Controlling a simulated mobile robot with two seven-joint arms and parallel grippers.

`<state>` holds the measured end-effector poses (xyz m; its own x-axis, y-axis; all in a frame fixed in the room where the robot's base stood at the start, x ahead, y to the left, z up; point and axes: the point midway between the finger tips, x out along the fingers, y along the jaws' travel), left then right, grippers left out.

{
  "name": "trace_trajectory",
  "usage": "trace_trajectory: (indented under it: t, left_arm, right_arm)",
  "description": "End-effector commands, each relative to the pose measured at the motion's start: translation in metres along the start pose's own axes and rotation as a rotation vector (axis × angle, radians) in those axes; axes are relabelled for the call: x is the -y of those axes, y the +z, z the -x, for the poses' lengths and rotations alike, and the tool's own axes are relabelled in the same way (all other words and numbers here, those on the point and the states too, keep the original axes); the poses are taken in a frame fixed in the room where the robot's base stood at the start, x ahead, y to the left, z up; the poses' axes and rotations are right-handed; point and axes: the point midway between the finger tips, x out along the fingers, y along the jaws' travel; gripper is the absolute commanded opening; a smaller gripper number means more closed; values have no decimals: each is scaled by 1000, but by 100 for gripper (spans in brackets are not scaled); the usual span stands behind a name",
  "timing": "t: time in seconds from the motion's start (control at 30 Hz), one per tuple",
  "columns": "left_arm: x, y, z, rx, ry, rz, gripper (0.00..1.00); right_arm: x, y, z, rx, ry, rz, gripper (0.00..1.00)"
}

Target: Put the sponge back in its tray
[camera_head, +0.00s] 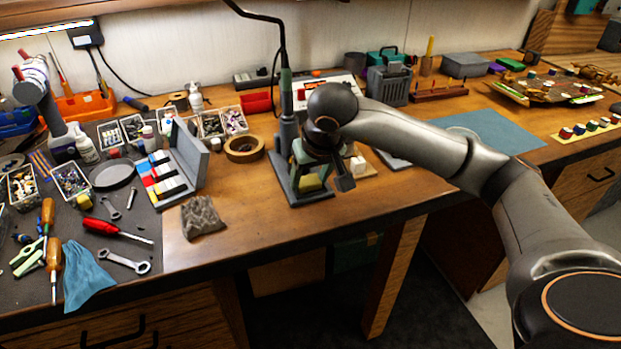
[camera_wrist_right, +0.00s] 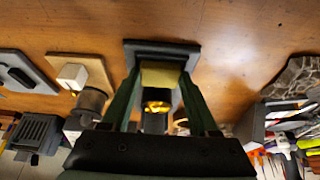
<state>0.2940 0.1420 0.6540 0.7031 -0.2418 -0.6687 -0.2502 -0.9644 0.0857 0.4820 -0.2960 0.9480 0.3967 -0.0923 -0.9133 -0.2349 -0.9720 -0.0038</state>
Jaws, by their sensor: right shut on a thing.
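The sponge (camera_head: 310,183) is a small yellow block, just above or on the dark base of the iron stand; I cannot tell if it touches. In the right wrist view the sponge (camera_wrist_right: 161,75) sits between the two green fingers of my right gripper (camera_wrist_right: 160,82). In the head view my right gripper (camera_head: 318,168) points down over the base and is shut on the sponge. The dark flat base (camera_head: 316,197) also shows beyond the sponge in the wrist view (camera_wrist_right: 190,51). A separate tray recess is hidden by the sponge and gripper. My left gripper is not in view.
The tall stand (camera_head: 288,125) with its curved rod rises just left of my gripper. A tape roll (camera_head: 244,148), an open case (camera_head: 184,158) and a grey rag-like lump (camera_head: 203,217) lie to the left. A small white block (camera_head: 357,164) is close on the right.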

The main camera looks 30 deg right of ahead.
Motion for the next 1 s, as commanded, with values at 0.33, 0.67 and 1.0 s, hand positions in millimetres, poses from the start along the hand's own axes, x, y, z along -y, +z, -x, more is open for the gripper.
trace_trajectory:
  t: [0.33, 0.67, 1.0]
  left_arm:
    - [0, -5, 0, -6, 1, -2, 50]
    - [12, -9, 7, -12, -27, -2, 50]
    - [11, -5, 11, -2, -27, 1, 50]
  right_arm:
    - [1, 10, -8, 37, 4, 4, 91]
    - [1, 1, 47, 24, 2, 6, 91]
    - [1, -1, 113, 20, 3, 4, 91]
